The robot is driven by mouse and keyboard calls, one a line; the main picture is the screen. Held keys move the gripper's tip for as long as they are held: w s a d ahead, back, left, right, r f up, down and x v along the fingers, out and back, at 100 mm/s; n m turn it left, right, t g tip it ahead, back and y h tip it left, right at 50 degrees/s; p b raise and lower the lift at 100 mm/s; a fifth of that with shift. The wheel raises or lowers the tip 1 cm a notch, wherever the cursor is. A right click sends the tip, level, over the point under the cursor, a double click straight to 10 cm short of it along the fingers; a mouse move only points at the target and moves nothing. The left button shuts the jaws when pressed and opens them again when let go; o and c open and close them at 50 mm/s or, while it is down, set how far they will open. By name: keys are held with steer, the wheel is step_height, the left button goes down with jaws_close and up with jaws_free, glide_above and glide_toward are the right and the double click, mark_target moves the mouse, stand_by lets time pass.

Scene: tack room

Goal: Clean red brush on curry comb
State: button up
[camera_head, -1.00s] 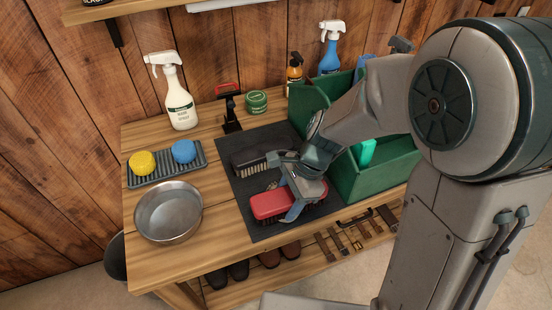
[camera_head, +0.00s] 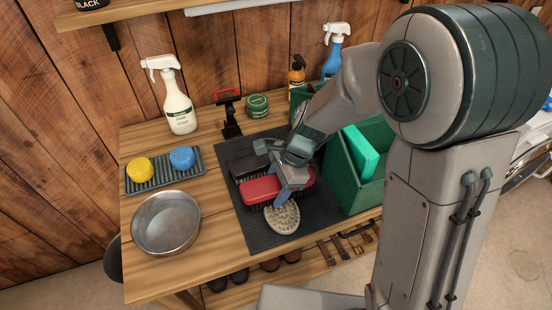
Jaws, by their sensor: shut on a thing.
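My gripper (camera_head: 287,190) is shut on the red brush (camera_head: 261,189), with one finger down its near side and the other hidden. The red brush is held level, its dark bristles facing down. The pale, knobbly oval curry comb (camera_head: 283,219) lies on the dark mat (camera_head: 265,240), just in front of the brush. The brush's near edge overlaps the comb's far end in the picture. I cannot tell whether they touch.
A black brush (camera_head: 244,166) lies just behind the red one. A green tote (camera_head: 346,191) stands close on the right. A metal bowl (camera_head: 166,223), a sponge tray (camera_head: 158,180), a spray bottle (camera_head: 177,100) and a green tin (camera_head: 257,105) stand around the mat.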

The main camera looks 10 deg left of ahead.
mark_target(273, 184)
step_height(273, 184, up, 4)
steer(key=shift+s+r+p, duration=0.1)
steer(key=shift+s+p, duration=0.05)
steer(key=shift+p, duration=0.95)
steer(key=shift+r+p, duration=0.55)
steer(key=shift+p, duration=0.1)
steer(key=shift+r+p, duration=1.3)
steer(key=shift+r, duration=0.2)
